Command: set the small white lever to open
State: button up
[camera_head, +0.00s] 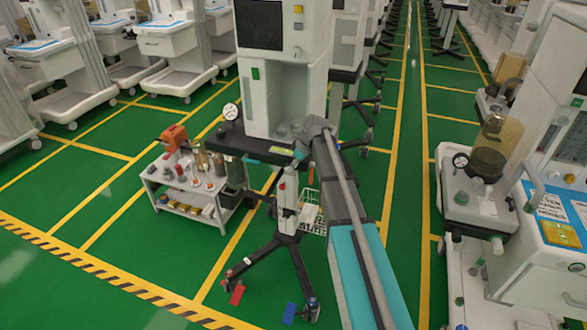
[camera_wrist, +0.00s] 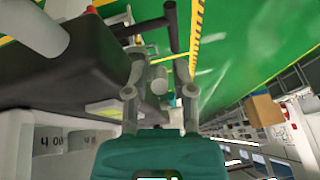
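In the wrist view my gripper (camera_wrist: 158,66) has its two grey fingers apart, one on either side. A small pale grey round-ended piece (camera_wrist: 159,82) shows between the fingers, with a gap on both sides; I cannot tell if it is the small white lever. In the head view my arm reaches to the front of a white anaesthesia cart (camera_head: 272,72), and its end hides the part of the cart there. I cannot make out the lever or its setting in the head view.
A dark block (camera_wrist: 62,75) lies close to the left finger in the wrist view. A small white table (camera_head: 190,191) with bottles stands left of the cart. A dark wheeled stand with coloured pedals (camera_head: 237,294) is below. Another white machine (camera_head: 480,255) stands right; green floor lies between.

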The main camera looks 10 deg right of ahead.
jog(key=shift+c, duration=0.3)
grip_shut()
jog(key=shift+r, duration=0.1)
jog(key=shift+w+a+r+g+h+p, duration=0.2)
jog(key=shift+g+h+p, duration=0.2)
jog(key=shift+h+p, duration=0.25)
jog(key=shift+w+a+r+g+h+p, duration=0.1)
jog(key=shift+a+r+g+h+p, duration=0.1)
jog(key=shift+g+h+p, duration=0.4)
jog(key=h, duration=0.1)
jog(key=g+h, duration=0.1)
jog(key=h, duration=0.1)
jog(key=a+g+h, duration=0.1)
jog(key=shift+w+a+r+h, duration=0.1)
jog(key=shift+w+r+h, duration=0.05)
jog(key=shift+w+h, duration=0.15)
jog(key=shift+o, duration=0.3)
grip_release()
jog(key=shift+s, duration=0.1)
